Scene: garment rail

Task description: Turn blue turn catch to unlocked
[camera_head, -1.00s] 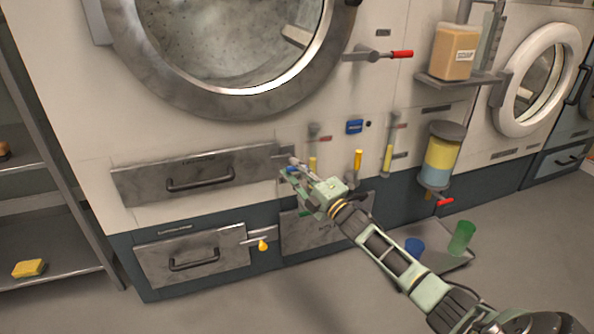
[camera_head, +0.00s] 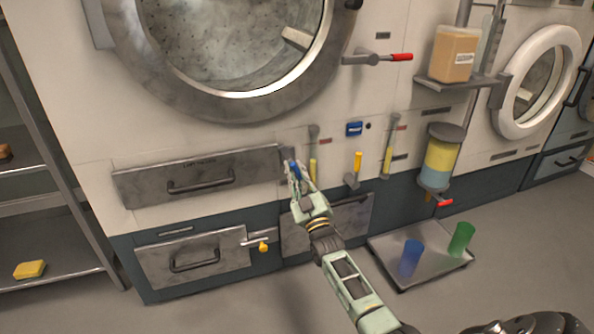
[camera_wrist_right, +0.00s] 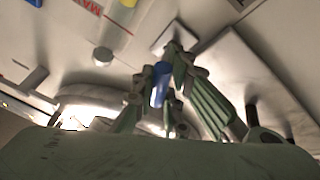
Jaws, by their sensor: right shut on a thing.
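The blue turn catch (camera_head: 293,166) sits at the right end of the upper grey drawer, on the front of the machine. Its handle looks roughly upright, and part of it is hidden by the fingers. My right gripper (camera_head: 297,174) is shut on the catch, reaching up to it from below. In the right wrist view the blue handle (camera_wrist_right: 160,84) shows between the green fingers (camera_wrist_right: 170,95). My left gripper is not in view.
A yellow-handled catch (camera_head: 263,246) is by the lower drawer (camera_head: 180,260). A red-handled lever (camera_head: 400,57) juts out above. A floor tray (camera_head: 385,250) holds blue and green cups.

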